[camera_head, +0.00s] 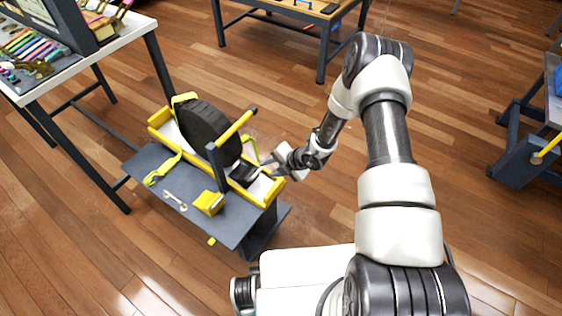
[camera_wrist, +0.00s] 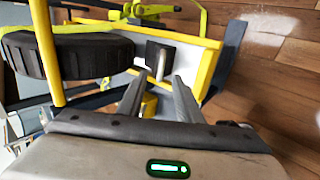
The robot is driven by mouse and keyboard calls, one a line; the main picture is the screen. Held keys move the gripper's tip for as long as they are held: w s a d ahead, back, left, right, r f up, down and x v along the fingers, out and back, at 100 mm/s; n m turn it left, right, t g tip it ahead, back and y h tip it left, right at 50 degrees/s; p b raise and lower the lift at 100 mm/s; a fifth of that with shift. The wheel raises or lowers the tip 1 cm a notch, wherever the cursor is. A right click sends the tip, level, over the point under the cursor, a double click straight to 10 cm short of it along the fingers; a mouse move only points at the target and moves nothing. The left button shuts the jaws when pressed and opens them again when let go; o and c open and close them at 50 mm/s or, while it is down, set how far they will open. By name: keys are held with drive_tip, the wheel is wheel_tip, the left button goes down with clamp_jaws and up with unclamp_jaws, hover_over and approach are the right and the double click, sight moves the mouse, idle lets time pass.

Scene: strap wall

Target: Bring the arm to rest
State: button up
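My arm reaches out over the floor, and my gripper (camera_head: 268,160) is beside the right end of a yellow-edged wheel holder (camera_head: 262,189). In the wrist view my gripper (camera_wrist: 158,80) has its two fingers apart, with nothing seen between them. Beyond the fingertips is a dark block with a grey metal piece (camera_wrist: 160,58) on the holder. I cannot tell whether the fingers touch it. A black wheel (camera_head: 208,128) stands upright in the holder with a yellow-green strap (camera_head: 184,98) at it. The wheel also shows in the wrist view (camera_wrist: 85,57).
The holder sits on a dark low bench (camera_head: 152,160) with a wrench (camera_head: 175,200) and a yellow block (camera_head: 209,202). A yellow bar (camera_head: 236,127) rises beside the wheel. Tables stand at the left, back and right.

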drive_tip(key=p+v, duration=0.1)
drive_tip(key=v, duration=0.6)
drive_tip(key=s+a+r+n+g+y, duration=0.1)
drive_tip(key=s+a+r+n, duration=0.1)
drive_tip(key=r+n, duration=1.1)
drive_tip(key=s+a+r+n, duration=0.2)
drive_tip(key=r+n, duration=0.7)
drive_tip(key=r, duration=0.9)
drive_tip(key=s+d+r+n+t+h, duration=0.1)
drive_tip(key=s+d+r+n+h, duration=0.1)
drive_tip(key=s+d+r+n, duration=0.4)
drive_tip(key=s+d+r+n+h, duration=0.2)
drive_tip(key=s+r+n+h, duration=0.15)
drive_tip(key=s+n, duration=0.45)
drive_tip(key=s+d+r+n+t+h, duration=0.1)
drive_tip(key=s+d+r+n+h, duration=0.1)
drive_tip(key=s+d+r+n, duration=0.35)
wheel_tip(320, 180, up, 17)
drive_tip(key=s+n+p, duration=0.2)
drive_tip(key=p, duration=1.5)
drive_tip(key=shift+a, duration=0.2)
